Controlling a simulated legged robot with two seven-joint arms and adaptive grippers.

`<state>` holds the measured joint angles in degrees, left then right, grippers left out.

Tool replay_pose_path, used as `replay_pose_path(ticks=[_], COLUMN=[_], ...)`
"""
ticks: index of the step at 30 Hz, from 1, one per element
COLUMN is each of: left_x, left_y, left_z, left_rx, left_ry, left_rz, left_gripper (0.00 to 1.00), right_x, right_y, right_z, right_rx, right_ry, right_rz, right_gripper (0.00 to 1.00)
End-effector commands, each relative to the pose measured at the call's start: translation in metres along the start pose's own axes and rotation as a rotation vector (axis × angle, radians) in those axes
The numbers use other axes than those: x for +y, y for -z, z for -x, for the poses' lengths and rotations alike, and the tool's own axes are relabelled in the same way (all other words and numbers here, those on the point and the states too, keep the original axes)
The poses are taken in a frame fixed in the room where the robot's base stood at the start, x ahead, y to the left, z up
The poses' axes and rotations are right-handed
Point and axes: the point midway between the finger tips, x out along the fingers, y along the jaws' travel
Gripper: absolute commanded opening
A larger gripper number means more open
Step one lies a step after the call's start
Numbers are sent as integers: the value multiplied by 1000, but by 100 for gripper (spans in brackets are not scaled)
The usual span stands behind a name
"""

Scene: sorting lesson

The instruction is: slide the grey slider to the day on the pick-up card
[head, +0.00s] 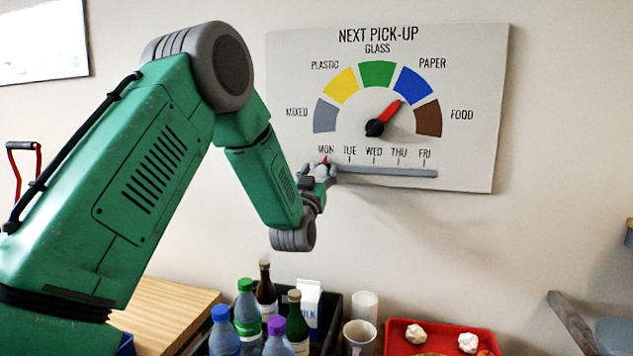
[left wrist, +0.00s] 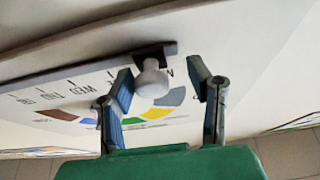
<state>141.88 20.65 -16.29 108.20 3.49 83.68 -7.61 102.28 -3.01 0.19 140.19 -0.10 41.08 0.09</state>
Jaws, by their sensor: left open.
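The white board (head: 470,155) titled NEXT PICK-UP hangs on the wall. Its dial's red pointer (head: 390,110) points at the blue PAPER segment (head: 413,85). Below, a grey track (head: 390,172) runs under the labels MON to FRI. My left gripper (head: 318,172) is at the track's left end, under MON, and mostly hides the slider there; a small red tip shows above it. In the left wrist view, the pale grey slider knob (left wrist: 152,80) on its black base is between the open fingers (left wrist: 160,70), nearer the left finger. No separate card is seen.
Below stand several bottles (head: 247,312) and a milk carton (head: 309,300) in a dark crate, white cups (head: 360,335), and a red tray (head: 396,337) with crumpled paper. A wooden surface (head: 170,305) is at lower left. The wall around the board's right is clear.

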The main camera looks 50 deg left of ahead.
Motion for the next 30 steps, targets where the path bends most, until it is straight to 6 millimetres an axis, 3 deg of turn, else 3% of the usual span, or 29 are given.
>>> replay_pose_path(ticks=[5,12,18,30], left_x=[1,-2,-4,-3], left_y=[0,-4,-6,-5], left_z=[26,77,106,115], left_rx=[-4,-8,-8,-5], left_ry=[-1,1,2,1], left_rz=[0,1,1,1], left_gripper=[47,47,47,47], right_x=[1,0,0,0], right_y=[0,0,0,2], right_z=[0,0,0,0], right_rx=[0,1,0,-2], right_ry=[1,-1,-1,-1], right_rz=[-1,0,0,0], right_gripper=[40,40,40,40])
